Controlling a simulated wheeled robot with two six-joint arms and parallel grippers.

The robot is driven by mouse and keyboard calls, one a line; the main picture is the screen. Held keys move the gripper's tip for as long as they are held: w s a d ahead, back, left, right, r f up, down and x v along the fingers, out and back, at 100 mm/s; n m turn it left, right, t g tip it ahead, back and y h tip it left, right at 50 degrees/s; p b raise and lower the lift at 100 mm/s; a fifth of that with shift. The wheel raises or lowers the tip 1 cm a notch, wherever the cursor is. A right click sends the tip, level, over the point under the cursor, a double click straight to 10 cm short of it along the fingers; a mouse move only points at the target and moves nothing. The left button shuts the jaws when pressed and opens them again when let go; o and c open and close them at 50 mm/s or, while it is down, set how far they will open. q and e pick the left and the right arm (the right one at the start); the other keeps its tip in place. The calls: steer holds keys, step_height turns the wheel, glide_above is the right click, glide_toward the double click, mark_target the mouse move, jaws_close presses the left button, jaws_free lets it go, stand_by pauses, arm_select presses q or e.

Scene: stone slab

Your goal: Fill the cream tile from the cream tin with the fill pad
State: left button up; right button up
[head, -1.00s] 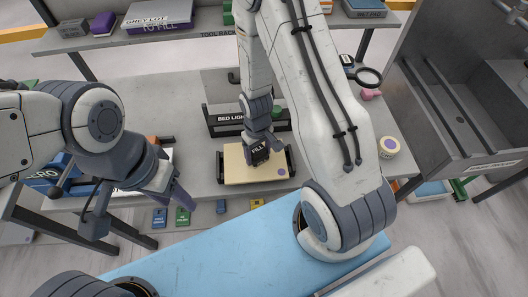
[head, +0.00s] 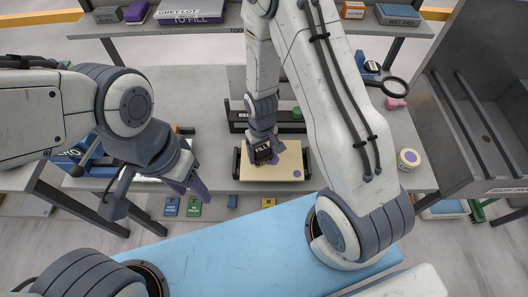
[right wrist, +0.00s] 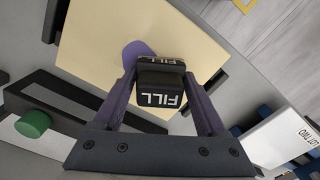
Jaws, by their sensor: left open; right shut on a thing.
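The cream tile (head: 286,163) lies flat in a dark-sided holder on the grey bench. It has a purple spot near its right side. My right gripper (right wrist: 160,78) is shut on the black fill pad (head: 262,152), lettered FILL. The pad is over the left part of the tile; I cannot tell whether it touches. In the right wrist view a purple patch shows on the tile, partly hidden by the pad (right wrist: 160,86). A round cream tin (head: 410,157) with a purple mark stands at the bench's right. My left gripper (head: 155,195) is open and empty at the left.
A black bed light (head: 238,117) with a green knob stands behind the tile. A magnifier (head: 395,87) and a pink piece (head: 396,103) lie at the right. A metal sink (head: 490,120) is further right. Small coloured blocks (head: 195,206) line the front.

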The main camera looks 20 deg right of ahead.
steer(key=shift+r+p, duration=2.5)
steer(key=shift+r, duration=0.55)
steer(key=shift+r+p, duration=1.3)
steer(key=shift+r, duration=0.25)
steer(key=shift+f, duration=0.1)
steer(key=shift+f, duration=0.1)
